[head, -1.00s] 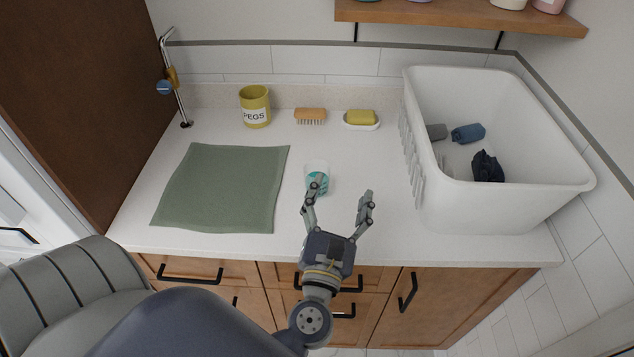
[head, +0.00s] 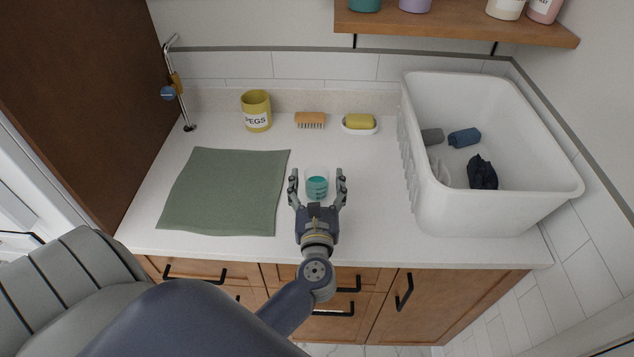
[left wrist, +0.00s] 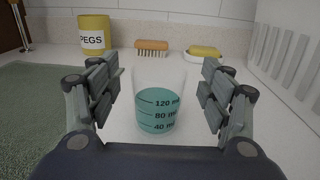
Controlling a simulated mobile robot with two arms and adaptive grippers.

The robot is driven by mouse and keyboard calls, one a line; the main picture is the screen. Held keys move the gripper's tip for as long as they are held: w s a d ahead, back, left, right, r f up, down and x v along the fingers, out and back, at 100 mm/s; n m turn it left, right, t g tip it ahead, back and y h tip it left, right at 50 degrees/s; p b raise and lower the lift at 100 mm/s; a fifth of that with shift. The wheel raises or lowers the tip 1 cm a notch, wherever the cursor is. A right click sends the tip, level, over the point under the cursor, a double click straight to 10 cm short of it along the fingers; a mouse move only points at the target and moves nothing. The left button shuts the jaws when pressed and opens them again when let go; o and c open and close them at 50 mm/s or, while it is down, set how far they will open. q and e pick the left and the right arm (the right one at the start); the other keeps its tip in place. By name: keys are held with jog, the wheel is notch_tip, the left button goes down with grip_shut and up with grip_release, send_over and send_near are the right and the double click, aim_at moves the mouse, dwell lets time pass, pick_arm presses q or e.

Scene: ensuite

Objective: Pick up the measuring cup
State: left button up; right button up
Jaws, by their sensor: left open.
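The measuring cup (head: 317,186) is a small clear cup with teal liquid and dark level marks, upright on the white counter. My left gripper (head: 318,175) is open, with one finger on each side of the cup. In the left wrist view the fingers (left wrist: 160,92) stand apart from the cup, with a gap on both sides. My right gripper is not in view.
A green cloth (head: 224,190) lies left of the cup. A yellow pegs pot (head: 256,112), a wooden brush (head: 310,120) and a yellow soap on a dish (head: 359,124) stand behind. A white basket (head: 500,208) with dark rolled items stands right. Bare counter surrounds the cup.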

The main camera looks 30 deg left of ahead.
pick_arm(q)
jog(key=x, duration=0.2)
jog(key=shift+w+a, duration=0.2)
jog(key=shift+s, duration=0.1)
jog(key=c, duration=1.2)
jog(key=shift+r, duration=0.1)
